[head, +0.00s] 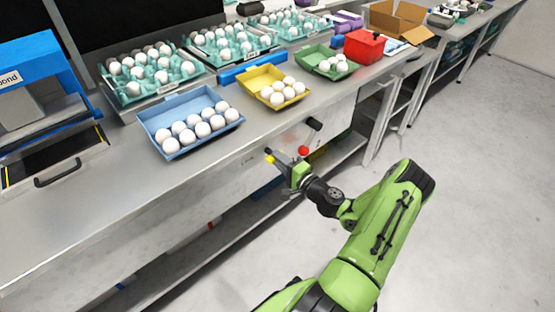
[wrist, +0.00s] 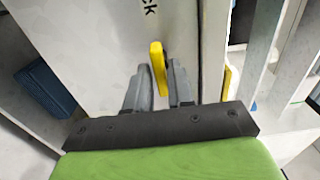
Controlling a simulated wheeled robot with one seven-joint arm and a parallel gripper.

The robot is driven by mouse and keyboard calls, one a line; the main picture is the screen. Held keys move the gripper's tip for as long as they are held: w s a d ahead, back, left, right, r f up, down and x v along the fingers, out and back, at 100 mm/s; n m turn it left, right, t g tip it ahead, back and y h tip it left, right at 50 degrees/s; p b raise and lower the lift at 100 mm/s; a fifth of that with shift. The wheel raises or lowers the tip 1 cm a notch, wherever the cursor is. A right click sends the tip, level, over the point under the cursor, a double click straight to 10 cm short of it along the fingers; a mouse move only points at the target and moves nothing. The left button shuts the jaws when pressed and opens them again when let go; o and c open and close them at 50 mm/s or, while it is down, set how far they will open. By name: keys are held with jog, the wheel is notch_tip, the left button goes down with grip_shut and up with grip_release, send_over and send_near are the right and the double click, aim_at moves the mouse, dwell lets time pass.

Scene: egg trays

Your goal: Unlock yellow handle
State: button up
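The yellow handle (wrist: 158,68) is a narrow upright bar, slightly tilted, on a pale panel in the wrist view. My gripper (wrist: 157,68) has its two grey fingers apart, one on each side of the handle's lower part. The right finger is close to the handle; a gap shows on the left. I cannot tell whether either finger touches it. In the head view, my gripper (head: 281,160) is low in front of the counter, with a small yellow piece (head: 269,156) near its tip.
A red knob (head: 303,150) and a black cylinder (head: 315,124) are close to my gripper. The counter (head: 85,215) above bears a blue egg tray (head: 152,118), a yellow one (head: 250,80) and a red box (head: 365,46). Open floor (head: 480,180) lies to the right.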

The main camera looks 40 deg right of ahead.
jog(key=shift+c, duration=1.2)
